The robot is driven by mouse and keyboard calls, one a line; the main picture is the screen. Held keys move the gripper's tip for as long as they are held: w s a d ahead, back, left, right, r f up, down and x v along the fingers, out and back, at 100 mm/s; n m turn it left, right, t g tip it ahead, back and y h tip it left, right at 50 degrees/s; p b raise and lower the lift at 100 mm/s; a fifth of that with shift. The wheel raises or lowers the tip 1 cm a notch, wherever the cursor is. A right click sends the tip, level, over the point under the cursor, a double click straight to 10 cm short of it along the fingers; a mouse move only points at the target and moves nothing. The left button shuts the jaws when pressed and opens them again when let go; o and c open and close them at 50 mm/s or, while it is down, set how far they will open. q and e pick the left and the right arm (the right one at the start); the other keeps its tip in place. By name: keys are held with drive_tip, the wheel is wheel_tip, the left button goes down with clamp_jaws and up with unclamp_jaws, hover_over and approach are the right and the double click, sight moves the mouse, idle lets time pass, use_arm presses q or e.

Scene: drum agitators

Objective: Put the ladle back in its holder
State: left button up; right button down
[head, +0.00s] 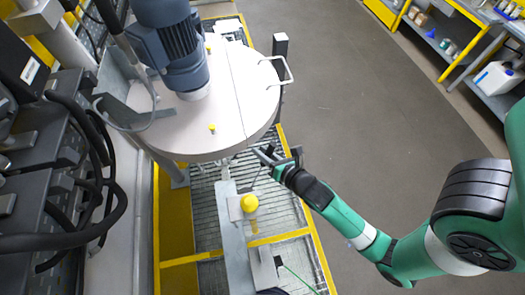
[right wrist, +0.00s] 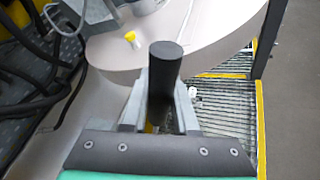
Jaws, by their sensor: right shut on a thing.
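My right gripper (head: 272,157) is beside the front right edge of the large drum lid, above the grated platform. In the right wrist view its two grey fingers (right wrist: 160,105) are shut on a black cylindrical handle (right wrist: 165,72), which I take to be the ladle's. The handle's rounded end points up toward the camera. In the head view a thin rod runs down and left from the fingers; I cannot clearly make out the ladle's bowl. I cannot tell which part is the holder. My left gripper is not in view.
The round drum lid (head: 235,115) carries a blue-grey motor (head: 172,45) and a loop handle (head: 285,72). A dark post (head: 280,45) stands right of the drum. Open floor (head: 365,95) lies right.

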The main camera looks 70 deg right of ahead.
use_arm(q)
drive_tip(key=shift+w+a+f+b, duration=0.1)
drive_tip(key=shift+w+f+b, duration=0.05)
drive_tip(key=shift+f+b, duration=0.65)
use_arm(e)
drive_tip(key=shift+w+a+f, duration=0.1)
drive_tip(key=shift+w+f, duration=0.05)
drive_tip(key=shift+f, duration=0.5)
drive_tip(key=shift+w+a+f, duration=0.1)
drive_tip(key=shift+f, duration=0.55)
